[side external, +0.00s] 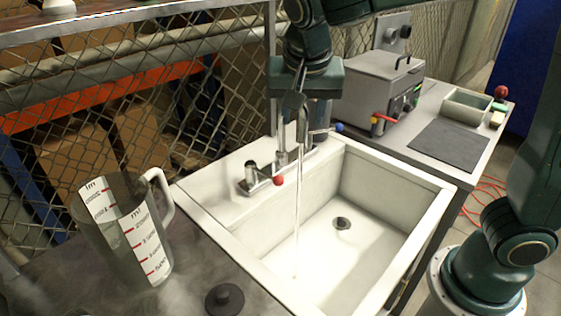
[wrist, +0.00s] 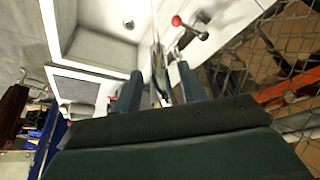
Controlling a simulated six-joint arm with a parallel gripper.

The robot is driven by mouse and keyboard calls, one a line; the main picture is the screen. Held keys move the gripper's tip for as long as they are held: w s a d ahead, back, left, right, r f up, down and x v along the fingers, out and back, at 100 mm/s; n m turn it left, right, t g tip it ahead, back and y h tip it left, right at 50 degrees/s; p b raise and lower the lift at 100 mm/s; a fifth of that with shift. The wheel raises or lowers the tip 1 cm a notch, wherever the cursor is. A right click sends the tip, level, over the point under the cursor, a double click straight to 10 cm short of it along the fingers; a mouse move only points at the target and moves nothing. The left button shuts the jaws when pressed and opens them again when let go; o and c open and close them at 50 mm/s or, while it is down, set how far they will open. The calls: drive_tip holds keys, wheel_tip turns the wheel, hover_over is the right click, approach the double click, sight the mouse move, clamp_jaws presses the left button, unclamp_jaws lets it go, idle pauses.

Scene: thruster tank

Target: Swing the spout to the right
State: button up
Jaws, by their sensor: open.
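The metal spout (side external: 301,128) rises at the back edge of the white sink (side external: 428,210), and a thin stream of water falls from it into the basin. My gripper (side external: 303,118) points down at the spout from above. In the wrist view the two fingers of my gripper (wrist: 160,88) are apart, with the shiny spout (wrist: 157,62) between them. I cannot tell whether either finger touches it. A red-knobbed tap handle (side external: 278,181) and a blue-knobbed one (side external: 338,127) sit either side of the spout. My gripper partly hides the spout's upper part.
A measuring jug (side external: 125,230) and a black plug (side external: 225,299) stand on the front-left counter. A grey box machine (side external: 378,85) and a dark mat (side external: 448,147) are at the right. A wire fence (side external: 165,100) runs close behind the sink.

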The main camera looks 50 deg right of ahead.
drive_tip(key=shift+x, duration=2.2)
clamp_jaws()
